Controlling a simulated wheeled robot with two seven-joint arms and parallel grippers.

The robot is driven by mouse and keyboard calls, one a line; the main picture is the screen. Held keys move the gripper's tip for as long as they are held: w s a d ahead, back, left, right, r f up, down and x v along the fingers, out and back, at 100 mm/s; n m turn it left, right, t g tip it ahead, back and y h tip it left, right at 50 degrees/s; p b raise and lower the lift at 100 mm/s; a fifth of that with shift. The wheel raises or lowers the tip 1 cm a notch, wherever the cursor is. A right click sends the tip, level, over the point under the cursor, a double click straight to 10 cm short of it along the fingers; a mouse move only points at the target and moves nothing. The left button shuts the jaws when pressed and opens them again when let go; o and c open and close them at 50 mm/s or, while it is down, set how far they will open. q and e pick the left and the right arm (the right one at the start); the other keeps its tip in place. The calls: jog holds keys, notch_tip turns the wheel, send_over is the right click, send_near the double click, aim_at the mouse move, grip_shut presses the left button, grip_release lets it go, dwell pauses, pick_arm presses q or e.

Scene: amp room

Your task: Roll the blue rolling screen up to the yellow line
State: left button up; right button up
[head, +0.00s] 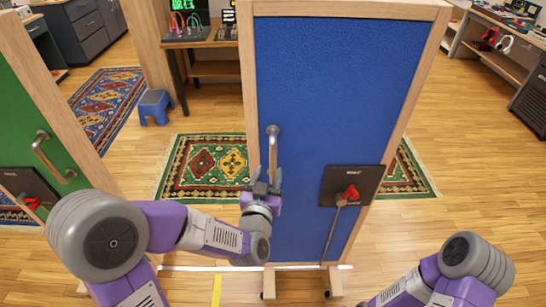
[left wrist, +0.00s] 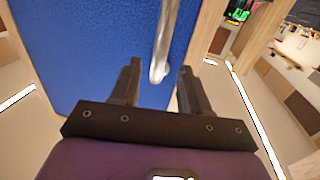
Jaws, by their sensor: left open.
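The blue rolling screen (head: 335,90) stands upright on casters in front of me, with a light wood frame. Its grey metal handle (head: 272,145) is on the left side of the panel. My left gripper (head: 264,178) is open at the handle's lower part. In the left wrist view the handle (left wrist: 165,40) comes down between the two open fingers (left wrist: 160,80); contact cannot be told. A short yellow line (head: 216,290) lies on the floor left of the screen's feet. My right arm shows at the lower right, but its gripper is out of view.
A dark plate with a red knob (head: 350,192) is on the blue panel's right side. A green screen (head: 30,120) stands at the left. A white line (head: 200,268) crosses the floor by the screen's base. A patterned rug (head: 205,160) and blue stool (head: 155,105) are behind.

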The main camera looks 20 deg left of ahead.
aim_at(272, 158)
pick_arm(q)
jog(key=shift+w+a+r, duration=0.1)
jog(key=shift+w+r, duration=0.15)
jog(key=shift+w, duration=0.2)
jog(key=w, duration=0.6)
jog(key=shift+w+a+f, duration=0.15)
jog(key=shift+w+a, duration=0.1)
jog(key=shift+c, duration=0.3)
grip_shut()
